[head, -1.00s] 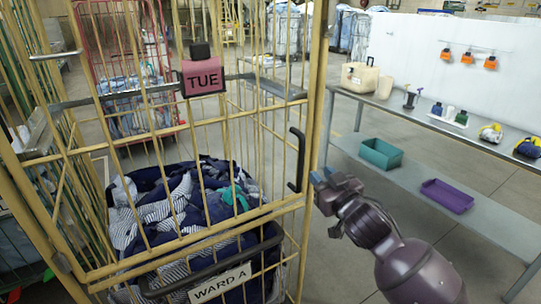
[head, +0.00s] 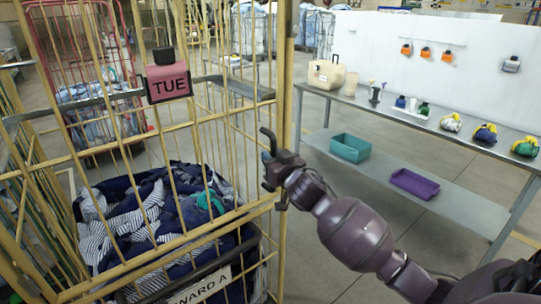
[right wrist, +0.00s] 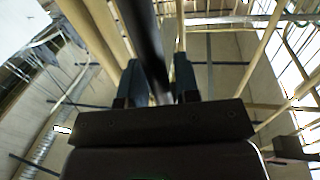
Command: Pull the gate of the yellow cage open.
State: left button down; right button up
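The yellow cage has a barred gate (head: 140,140) with a pink TUE tag (head: 168,82) and a WARD A sign (head: 200,287) low down. A black upright handle (head: 267,138) is at the gate's right edge. My right gripper (head: 270,172) is at the handle's lower part. In the right wrist view a dark bar, the handle (right wrist: 142,35), runs between the two fingers of my right gripper (right wrist: 158,75), which sit close on either side of it. The gate looks closed against the yellow post (head: 285,80). My left gripper is not in view.
Dark and striped laundry (head: 155,215) fills the cage's lower part. A grey bench (head: 440,195) stands to the right, with a teal bin (head: 350,148) and a purple tray (head: 413,184) on its lower shelf. Open floor lies between cage and bench.

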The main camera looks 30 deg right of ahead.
jog(key=shift+w+d, duration=0.1)
jog(key=shift+w, duration=0.6)
jog(key=shift+c, duration=0.3)
grip_shut()
jog(key=shift+s, duration=0.1)
